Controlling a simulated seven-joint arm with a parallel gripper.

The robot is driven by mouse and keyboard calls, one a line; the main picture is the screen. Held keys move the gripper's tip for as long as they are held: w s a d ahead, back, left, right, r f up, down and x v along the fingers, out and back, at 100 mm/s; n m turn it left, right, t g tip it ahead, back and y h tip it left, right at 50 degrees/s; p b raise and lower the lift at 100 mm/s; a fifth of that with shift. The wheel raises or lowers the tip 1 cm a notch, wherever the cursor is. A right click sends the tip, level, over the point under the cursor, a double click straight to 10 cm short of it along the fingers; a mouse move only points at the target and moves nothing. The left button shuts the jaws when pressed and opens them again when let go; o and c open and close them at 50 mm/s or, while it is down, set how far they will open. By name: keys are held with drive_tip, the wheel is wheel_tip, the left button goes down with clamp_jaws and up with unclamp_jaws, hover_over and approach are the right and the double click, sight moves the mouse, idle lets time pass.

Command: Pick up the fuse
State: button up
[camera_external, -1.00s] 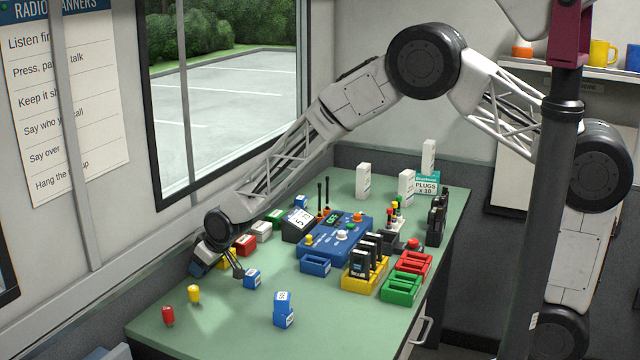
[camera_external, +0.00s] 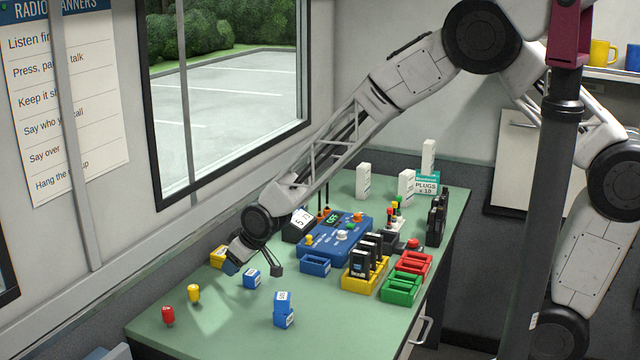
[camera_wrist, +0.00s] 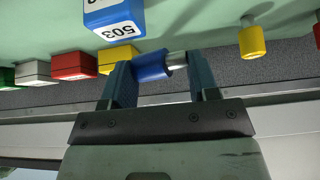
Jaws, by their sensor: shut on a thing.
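My gripper (camera_wrist: 160,70) is shut on a blue fuse (camera_wrist: 152,66), a small blue cylinder with a silver metal end (camera_wrist: 178,60). In the wrist view the fuse lies crosswise between the two fingers. In the external view my gripper (camera_external: 254,268) is low over the left part of the green table, and I cannot make out the fuse clearly there. A yellow fuse (camera_external: 194,293) and a red fuse (camera_external: 168,315) stand at the table's left end. The yellow one also shows in the wrist view (camera_wrist: 251,40).
A yellow block (camera_external: 218,256) sits by the wall. A blue device (camera_external: 335,236) and coloured trays (camera_external: 402,288) fill the middle. The front-left table is mostly clear.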

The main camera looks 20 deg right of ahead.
drive_tip(key=shift+s+d+r, duration=0.2)
drive_tip(key=shift+s+d, duration=1.45)
drive_tip(key=shift+s, duration=0.15)
drive_tip(key=shift+w, duration=0.1)
drive_tip(key=w+d+r+m+t+h, duration=0.15)
drive_tip(key=w+d+r, duration=0.35)
drive_tip(key=w+d, duration=0.65)
drive_tip(key=w+d+r+m+h, duration=0.1)
drive_tip(key=w+d+r+m, duration=0.25)
drive_tip(key=w+d, duration=0.75)
drive_tip(key=w+d+r+m, duration=0.1)
drive_tip(key=w+d+r, duration=0.3)
drive_tip(key=d, duration=0.7)
drive_tip(key=w+d+r+m+h, duration=0.1)
drive_tip(key=w+d+r, duration=0.3)
drive_tip(key=d, duration=0.7)
drive_tip(key=w+d+r+m+h, duration=0.1)
drive_tip(key=w+d+r+m, duration=0.1)
drive_tip(key=d, duration=0.9)
drive_tip(key=shift+w+d+r, duration=0.3)
drive_tip(key=shift+w+r, duration=0.6)
drive_tip(key=shift+w, duration=0.25)
drive_tip(key=shift+a+t, duration=0.1)
drive_tip(key=shift+t, duration=0.15)
